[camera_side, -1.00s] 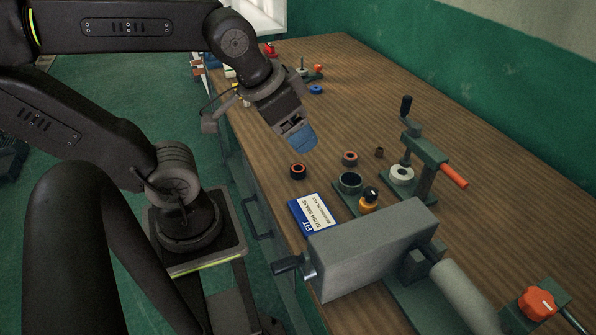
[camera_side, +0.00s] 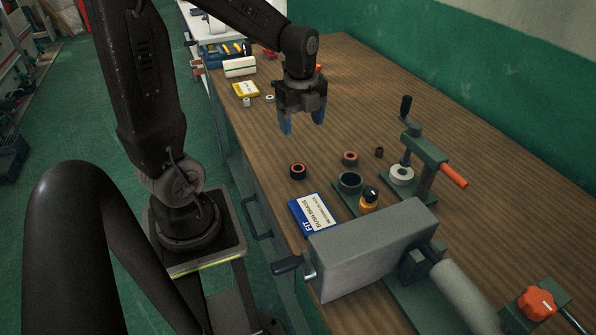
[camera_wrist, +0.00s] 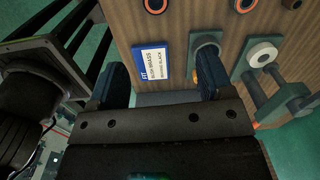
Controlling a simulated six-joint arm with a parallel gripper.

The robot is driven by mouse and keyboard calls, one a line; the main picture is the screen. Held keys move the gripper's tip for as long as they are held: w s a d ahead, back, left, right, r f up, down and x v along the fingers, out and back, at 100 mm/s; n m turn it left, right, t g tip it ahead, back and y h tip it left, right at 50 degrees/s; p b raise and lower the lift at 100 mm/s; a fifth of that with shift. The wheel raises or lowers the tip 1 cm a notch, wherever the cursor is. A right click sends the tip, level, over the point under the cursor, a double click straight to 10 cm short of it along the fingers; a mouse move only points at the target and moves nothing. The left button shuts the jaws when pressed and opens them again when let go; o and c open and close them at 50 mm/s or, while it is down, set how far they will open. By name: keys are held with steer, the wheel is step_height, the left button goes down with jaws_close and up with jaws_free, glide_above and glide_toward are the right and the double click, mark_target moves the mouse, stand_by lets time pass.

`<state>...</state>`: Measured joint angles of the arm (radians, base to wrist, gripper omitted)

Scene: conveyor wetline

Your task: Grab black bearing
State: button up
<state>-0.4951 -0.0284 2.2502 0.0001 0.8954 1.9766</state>
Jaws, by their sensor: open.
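A blue and white sign (camera_side: 315,214) lies in front of the rings.

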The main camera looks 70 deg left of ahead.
steer(key=a+f+m, duration=0.1)
glide_above(298, 168)
steer(key=f, duration=0.8)
steer(key=shift+w+d+f, duration=0.1)
steer(key=shift+d+f, duration=0.1)
steer(key=shift+a+f, duration=0.2)
steer(key=shift+f, duration=2.4)
steer(key=shift+c, duration=0.2)
steer(key=c, duration=1)
steer(key=shift+r, duration=0.1)
